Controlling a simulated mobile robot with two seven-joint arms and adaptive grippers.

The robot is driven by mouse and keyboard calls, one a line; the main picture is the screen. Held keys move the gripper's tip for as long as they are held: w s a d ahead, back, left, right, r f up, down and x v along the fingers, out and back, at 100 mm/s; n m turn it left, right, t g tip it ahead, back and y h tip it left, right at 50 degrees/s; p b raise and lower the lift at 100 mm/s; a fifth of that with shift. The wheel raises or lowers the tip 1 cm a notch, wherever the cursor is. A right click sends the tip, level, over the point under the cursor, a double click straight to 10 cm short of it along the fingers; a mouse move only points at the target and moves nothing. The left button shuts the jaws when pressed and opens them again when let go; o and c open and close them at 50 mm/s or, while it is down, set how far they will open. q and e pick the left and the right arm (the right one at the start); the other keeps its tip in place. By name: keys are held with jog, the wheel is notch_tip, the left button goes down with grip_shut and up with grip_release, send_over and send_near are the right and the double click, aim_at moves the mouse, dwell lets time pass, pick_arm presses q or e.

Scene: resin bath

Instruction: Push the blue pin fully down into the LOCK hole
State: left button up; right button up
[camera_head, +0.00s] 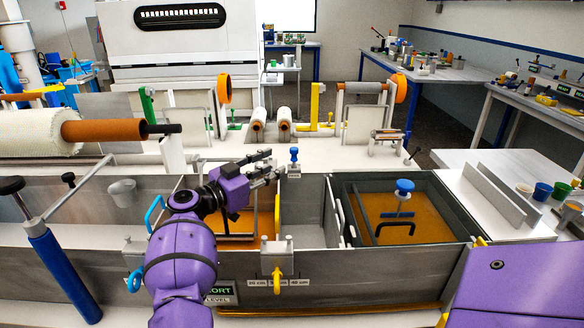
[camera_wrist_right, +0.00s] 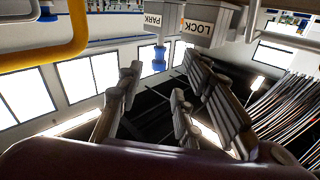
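The blue pin (camera_head: 294,156) stands upright on a small pale block at the back edge of the bath. In the right wrist view, which looks upside down, the blue pin (camera_wrist_right: 160,58) is at the block labelled PARK (camera_wrist_right: 153,20). The block labelled LOCK (camera_wrist_right: 200,27) is beside it; its hole is not visible. My right gripper (camera_head: 272,166) is just left of the pin in the head view. In the wrist view its fingers (camera_wrist_right: 160,80) are apart, with the pin seen beyond the gap. Nothing is held. My left gripper is not in view.
The right bath (camera_head: 462,238) holds amber liquid and a blue-knobbed handle (camera_head: 404,190). A yellow bar (camera_head: 277,215) stands close below my right gripper. A fabric roll (camera_head: 40,132) lies at the left. A metal bracket (camera_head: 277,255) is on the front wall.

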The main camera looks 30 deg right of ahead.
aim_at(293, 157)
jog(key=x, duration=0.4)
jog(key=shift+d, duration=0.2)
jog(key=x, duration=0.4)
jog(key=shift+s+d+r+p, duration=0.1)
jog(key=shift+d+r+p, duration=0.1)
jog(key=shift+p, duration=0.2)
jog(key=shift+d+f, duration=0.15)
jog(key=shift+d, duration=0.25)
jog(key=shift+a, duration=0.1)
grip_shut()
